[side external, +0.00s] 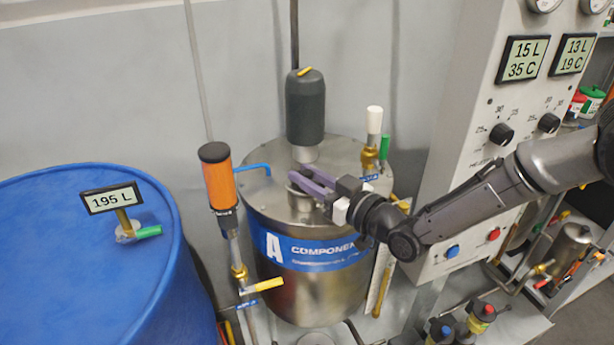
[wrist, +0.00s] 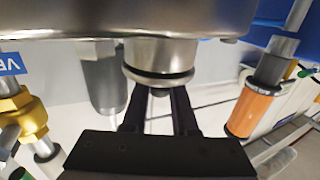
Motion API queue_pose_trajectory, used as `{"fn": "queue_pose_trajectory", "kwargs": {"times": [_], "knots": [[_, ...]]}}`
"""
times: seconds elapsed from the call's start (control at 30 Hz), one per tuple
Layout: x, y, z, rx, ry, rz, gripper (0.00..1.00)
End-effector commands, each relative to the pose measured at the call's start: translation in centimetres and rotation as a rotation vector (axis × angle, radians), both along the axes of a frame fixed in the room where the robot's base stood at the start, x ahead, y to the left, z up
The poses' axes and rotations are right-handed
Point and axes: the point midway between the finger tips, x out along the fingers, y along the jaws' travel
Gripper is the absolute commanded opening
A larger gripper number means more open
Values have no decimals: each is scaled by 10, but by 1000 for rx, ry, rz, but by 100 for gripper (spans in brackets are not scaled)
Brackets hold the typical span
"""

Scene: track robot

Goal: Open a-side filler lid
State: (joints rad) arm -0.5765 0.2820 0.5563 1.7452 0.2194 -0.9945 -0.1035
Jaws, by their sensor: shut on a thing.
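The A-side tank (side external: 335,275) is a steel drum with a blue "A COMPONENT" band and a flat steel top. My gripper (side external: 303,183) reaches in from the right, low over the tank top, its purple fingers shut around the filler lid. The fingers largely hide the lid in the side view. In the wrist view the filler lid (wrist: 160,58) is a short round steel piece with a dark ring, against the tank (wrist: 60,18). My gripper's dark fingers (wrist: 158,105) stand either side of its small dark end. I see no clear gap under the lid.
A dark grey motor (side external: 305,108) stands on the tank top just behind my gripper. An orange cylinder (side external: 220,185) with a blue pipe stands at left, and a white-topped brass valve (side external: 372,140) at right. A blue barrel (side external: 80,260) is far left; the control panel (side external: 480,130) is right.

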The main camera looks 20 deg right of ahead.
Motion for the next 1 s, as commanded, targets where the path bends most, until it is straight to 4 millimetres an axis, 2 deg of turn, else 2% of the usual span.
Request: {"fn": "queue_pose_trajectory", "kwargs": {"times": [0.6,1.0], "knots": [[12,0,17,2,370,-1,0],[17,0,20,0,498,0,0]]}}
